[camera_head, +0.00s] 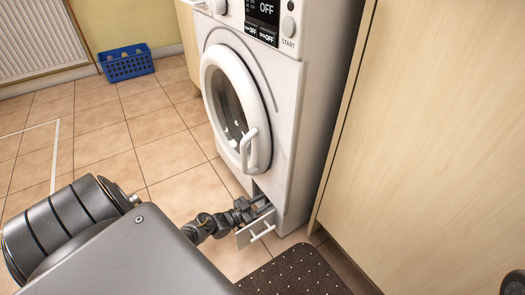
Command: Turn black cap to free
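A white washing machine (283,150) stands in front of me with its round door (213,67) closed. A small white flap (254,230) with a bar handle sticks out, open, low on its front. My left gripper (263,203) is at the opening just above and behind this flap. Its fingertips are small and partly hidden at the opening, so I cannot tell whether they are open or shut. The black cap cannot be made out; the gripper and flap cover that area.
A light wooden cabinet (435,140) stands close on the machine's right. A dark dotted mat (297,274) lies on the floor in front. A blue basket (127,64) stands by the far wall beside a radiator (38,38). The tiled floor at left is mostly clear.

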